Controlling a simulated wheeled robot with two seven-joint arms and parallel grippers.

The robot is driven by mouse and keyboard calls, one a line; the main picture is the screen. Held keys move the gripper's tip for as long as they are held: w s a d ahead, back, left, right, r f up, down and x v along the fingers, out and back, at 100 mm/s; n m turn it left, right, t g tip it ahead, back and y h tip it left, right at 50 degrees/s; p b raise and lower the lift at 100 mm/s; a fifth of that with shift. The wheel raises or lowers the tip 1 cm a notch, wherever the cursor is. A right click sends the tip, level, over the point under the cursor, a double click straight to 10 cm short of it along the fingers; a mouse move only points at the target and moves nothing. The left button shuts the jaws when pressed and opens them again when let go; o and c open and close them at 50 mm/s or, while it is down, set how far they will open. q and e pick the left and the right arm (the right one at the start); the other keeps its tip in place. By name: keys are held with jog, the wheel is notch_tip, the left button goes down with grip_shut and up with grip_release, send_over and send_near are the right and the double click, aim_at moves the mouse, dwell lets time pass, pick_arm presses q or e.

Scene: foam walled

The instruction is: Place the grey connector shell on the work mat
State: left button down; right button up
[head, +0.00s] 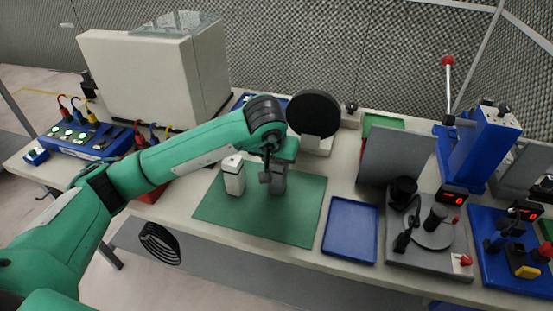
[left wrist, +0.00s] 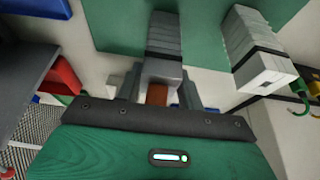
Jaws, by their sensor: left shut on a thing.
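My left gripper (head: 272,172) is over the green work mat (head: 255,222), its jaws shut on the grey connector shell (head: 278,184). In the left wrist view the held shell (left wrist: 164,38) is a ridged grey block with a dark band, between the fingers (left wrist: 160,88). The shell is upright over the back right part of the mat; I cannot tell whether its lower end touches it. A whiter connector shell (head: 233,178) with a dark band stands on the mat just to the left, apart from the held one. My right gripper is not in view.
A blue tray (head: 350,230) lies right of the mat, with a grey fixture (head: 430,240) beyond it. A black disc on a stand (head: 314,115) is behind my gripper. A large beige box (head: 150,80) stands at the back left. The mat's front half is clear.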

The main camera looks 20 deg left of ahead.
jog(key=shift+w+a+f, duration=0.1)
pick_arm(q)
jog(key=shift+f, duration=0.15)
jog(key=c, duration=1.1)
grip_release()
jog(key=shift+o, duration=1.1)
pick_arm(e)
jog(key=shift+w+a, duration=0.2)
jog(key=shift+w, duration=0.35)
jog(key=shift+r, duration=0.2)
